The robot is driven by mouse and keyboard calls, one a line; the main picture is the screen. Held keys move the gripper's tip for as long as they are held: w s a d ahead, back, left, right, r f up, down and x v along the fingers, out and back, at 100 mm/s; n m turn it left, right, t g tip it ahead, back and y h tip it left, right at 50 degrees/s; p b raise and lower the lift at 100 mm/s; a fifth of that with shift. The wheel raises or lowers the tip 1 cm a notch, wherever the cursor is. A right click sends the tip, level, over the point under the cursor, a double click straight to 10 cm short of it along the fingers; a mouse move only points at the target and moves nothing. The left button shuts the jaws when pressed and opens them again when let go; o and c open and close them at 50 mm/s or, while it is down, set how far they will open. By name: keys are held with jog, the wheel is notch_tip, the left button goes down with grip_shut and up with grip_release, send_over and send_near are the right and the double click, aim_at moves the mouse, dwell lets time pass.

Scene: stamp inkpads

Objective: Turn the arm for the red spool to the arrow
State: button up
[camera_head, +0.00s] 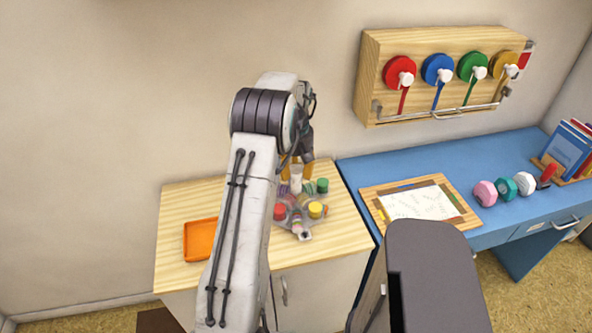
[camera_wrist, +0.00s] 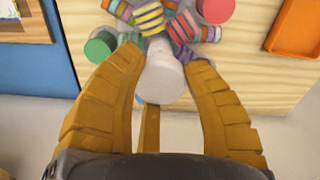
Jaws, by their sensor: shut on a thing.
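A grey turning stand (camera_head: 290,222) with several arms sits on the wooden cabinet top. It carries a red-topped spool (camera_head: 279,211) at the left, a yellow-topped one (camera_head: 315,210) at the right and a green-topped one (camera_head: 322,185) behind. A small pale tab with a dark mark (camera_head: 305,235) is at the stand's front; I cannot tell if it is the arrow. My gripper (camera_wrist: 165,62) is shut on a white cylinder (camera_wrist: 163,78) of the stand. In the wrist view a red top (camera_wrist: 215,10) is at the upper right and a green top (camera_wrist: 99,48) at the left, with striped arms between.
An orange tray (camera_head: 201,240) lies left of the stand. A blue desk (camera_head: 365,170) to the right holds a framed sheet (camera_head: 420,203), dumbbells and books. A wall rack (camera_head: 375,50) bears red, blue, green and yellow reels.

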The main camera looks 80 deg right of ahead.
jog(key=shift+a+f+n, duration=0.1)
jog(key=shift+f+n, duration=0.05)
jog(key=shift+n, duration=1.05)
jog(key=shift+a+f+n, duration=0.1)
jog(key=shift+n, duration=3.5)
jog(key=o, duration=1.3)
jog(key=shift+d+r, duration=0.1)
jog(key=shift+c, duration=0.2)
jog(key=shift+r, duration=0.1)
